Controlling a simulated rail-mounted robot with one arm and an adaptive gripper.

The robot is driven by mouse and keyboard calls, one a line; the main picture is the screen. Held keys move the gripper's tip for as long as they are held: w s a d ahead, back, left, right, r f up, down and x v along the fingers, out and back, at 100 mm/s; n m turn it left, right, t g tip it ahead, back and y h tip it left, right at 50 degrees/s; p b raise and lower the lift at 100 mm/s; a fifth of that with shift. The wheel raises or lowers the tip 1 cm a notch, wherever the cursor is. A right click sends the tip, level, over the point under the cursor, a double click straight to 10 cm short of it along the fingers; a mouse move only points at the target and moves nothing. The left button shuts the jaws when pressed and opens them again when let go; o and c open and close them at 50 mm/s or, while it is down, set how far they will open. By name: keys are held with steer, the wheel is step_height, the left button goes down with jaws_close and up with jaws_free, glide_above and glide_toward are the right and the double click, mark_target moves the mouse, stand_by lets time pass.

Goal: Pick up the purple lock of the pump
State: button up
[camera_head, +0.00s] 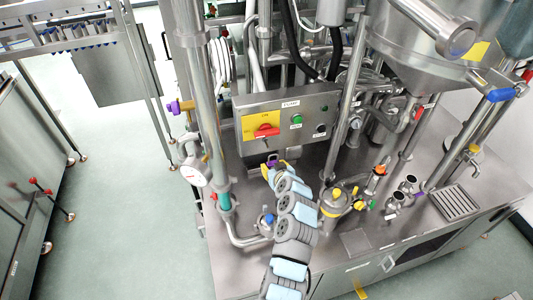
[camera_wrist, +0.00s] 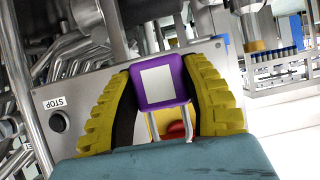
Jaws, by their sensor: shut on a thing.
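The purple lock (camera_wrist: 162,82) is a padlock with a pale square label. In the wrist view it sits between the yellow fingers of my gripper (camera_wrist: 163,90), and they are shut on it. Its metal shackle (camera_wrist: 152,124) shows in front of a red switch knob (camera_wrist: 175,131). I cannot tell whether the shackle passes through the switch. In the head view my gripper (camera_head: 271,164) is just below the pump's control box (camera_head: 310,108), under the yellow plate with the red rotary switch (camera_head: 266,131). The lock is small there and mostly hidden by the fingers.
A green button (camera_head: 297,119) and a black button (camera_head: 320,128) are on the box. A steel pipe (camera_head: 207,100) and a gauge (camera_head: 193,172) stand left of my arm. A yellow-topped vessel (camera_head: 334,206) stands to the right. A hopper (camera_head: 425,40) hangs at the upper right.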

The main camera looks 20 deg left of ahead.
steer(key=shift+s+d+r, duration=0.15)
steer(key=shift+s+d, duration=0.5)
steer(key=shift+s, duration=0.2)
stand_by(0.3)
